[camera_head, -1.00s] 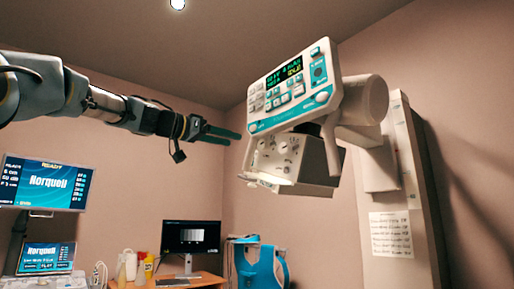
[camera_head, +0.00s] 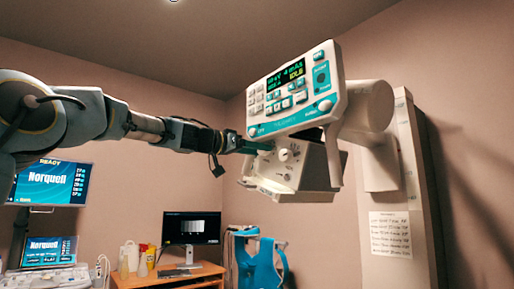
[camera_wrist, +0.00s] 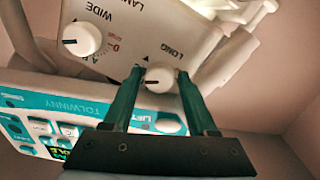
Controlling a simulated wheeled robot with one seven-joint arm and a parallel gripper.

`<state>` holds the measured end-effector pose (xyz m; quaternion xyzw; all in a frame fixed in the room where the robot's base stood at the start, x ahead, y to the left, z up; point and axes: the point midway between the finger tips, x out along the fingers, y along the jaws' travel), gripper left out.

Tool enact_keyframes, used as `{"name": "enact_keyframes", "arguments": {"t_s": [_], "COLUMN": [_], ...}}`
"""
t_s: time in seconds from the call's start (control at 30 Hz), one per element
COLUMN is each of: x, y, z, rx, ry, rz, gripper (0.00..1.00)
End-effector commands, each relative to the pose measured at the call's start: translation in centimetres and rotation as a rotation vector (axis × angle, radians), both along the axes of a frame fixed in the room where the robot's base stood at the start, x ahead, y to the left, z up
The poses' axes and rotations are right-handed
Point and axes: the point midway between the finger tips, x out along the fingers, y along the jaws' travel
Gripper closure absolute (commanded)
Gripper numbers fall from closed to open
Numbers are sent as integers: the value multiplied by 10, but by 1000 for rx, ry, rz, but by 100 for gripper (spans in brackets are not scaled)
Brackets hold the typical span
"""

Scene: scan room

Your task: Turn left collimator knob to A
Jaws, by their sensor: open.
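The collimator box (camera_head: 314,168) hangs under the control panel. In the wrist view its face (camera_wrist: 125,22) appears upside down, with two round white knobs. The left collimator knob, by the LONG label (camera_wrist: 159,78), sits between the fingertips of my gripper (camera_wrist: 160,72); its dark pointer mark points to picture left. I cannot tell whether the fingers touch it. The other knob (camera_wrist: 82,38), by the WIDE label, is clear of the fingers and also shows in the head view (camera_head: 285,155). In the head view my gripper (camera_head: 266,148) covers the left knob.
The teal and white control panel (camera_head: 294,88) sits just above my fingers, with its lit display. A wall column (camera_head: 405,190) stands at the right. A desk (camera_head: 170,279) with a monitor (camera_head: 191,229) and a blue apron (camera_head: 262,262) are low down, well away from my arm.

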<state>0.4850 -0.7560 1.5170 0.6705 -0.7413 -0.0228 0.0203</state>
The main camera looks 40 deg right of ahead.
Motion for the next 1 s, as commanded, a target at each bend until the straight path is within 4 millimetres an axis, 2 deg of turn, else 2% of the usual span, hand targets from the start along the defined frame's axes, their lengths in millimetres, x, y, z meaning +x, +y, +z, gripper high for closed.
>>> {"name": "enact_keyframes", "arguments": {"t_s": [0.13,0.63,1.0], "x": [0,0,0], "y": [0,1,1], "z": [0,0,-1], "rx": [0,0,1], "ry": [0,0,29], "rz": [0,0,0], "gripper": [43,99,100]}}
